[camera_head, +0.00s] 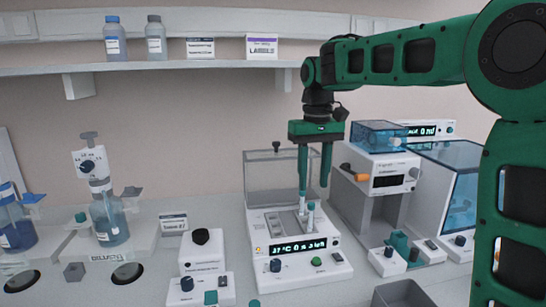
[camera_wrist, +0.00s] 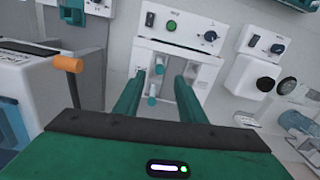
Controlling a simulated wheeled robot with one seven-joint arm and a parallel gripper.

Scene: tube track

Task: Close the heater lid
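The heater (camera_head: 296,262) is a white box with a lit display, a dark knob and a green button. Its clear lid (camera_head: 266,172) stands upright and open at the heater's back, with a dark knob (camera_head: 276,146) on its top edge. My gripper (camera_head: 314,186) points down over the heater's block, in front of the lid and to the right of its knob. Its two fingers are apart, with nothing clamped between them. Small tubes with teal caps (camera_head: 311,206) stand in the block below. In the wrist view the tubes (camera_wrist: 159,70) show between the open fingers (camera_wrist: 161,82).
Right of the heater stands a white device (camera_head: 385,178) with a blue cover and an orange knob (camera_head: 345,166), close to my gripper. A small knobbed device (camera_head: 202,250) stands left. Bottles (camera_head: 108,215) are further left. A shelf (camera_head: 180,66) runs above.

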